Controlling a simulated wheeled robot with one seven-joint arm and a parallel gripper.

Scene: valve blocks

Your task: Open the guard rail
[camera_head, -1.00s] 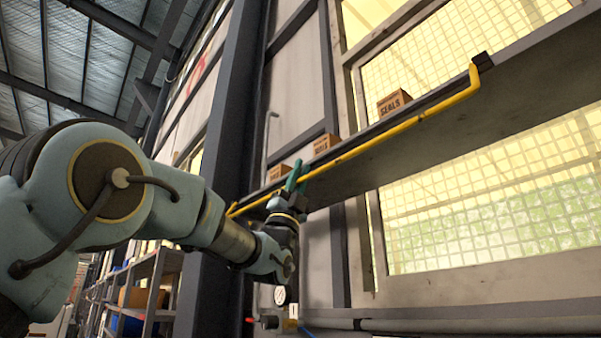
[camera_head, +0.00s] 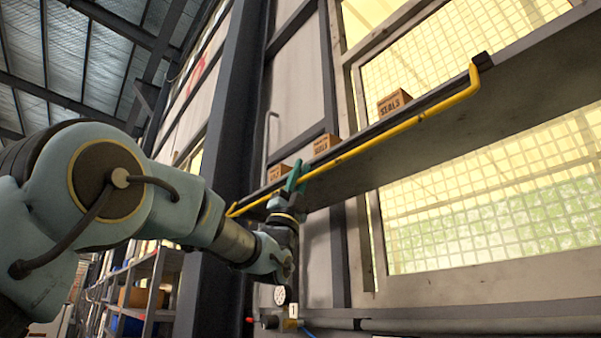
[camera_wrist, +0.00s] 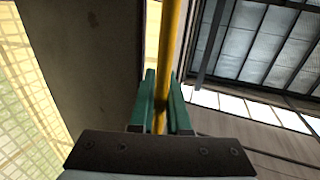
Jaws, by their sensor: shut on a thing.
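The guard rail is a yellow bar (camera_head: 388,131) running along the front edge of a grey shelf (camera_head: 420,138), with its right end bent up to a dark bracket (camera_head: 483,61). My gripper (camera_head: 296,181) is at the rail's left part, in front of the shelf. In the wrist view the yellow rail (camera_wrist: 172,50) passes between the two green fingers (camera_wrist: 161,103), which are shut on it. The part of the rail behind the fingers is partly hidden.
Several cardboard boxes stand on the shelf, one marked SEALS (camera_head: 394,103). A dark steel column (camera_head: 217,130) rises left of the shelf. A gauge (camera_head: 280,296) and a pipe (camera_head: 440,325) are below. Mesh windows (camera_head: 480,215) lie behind.

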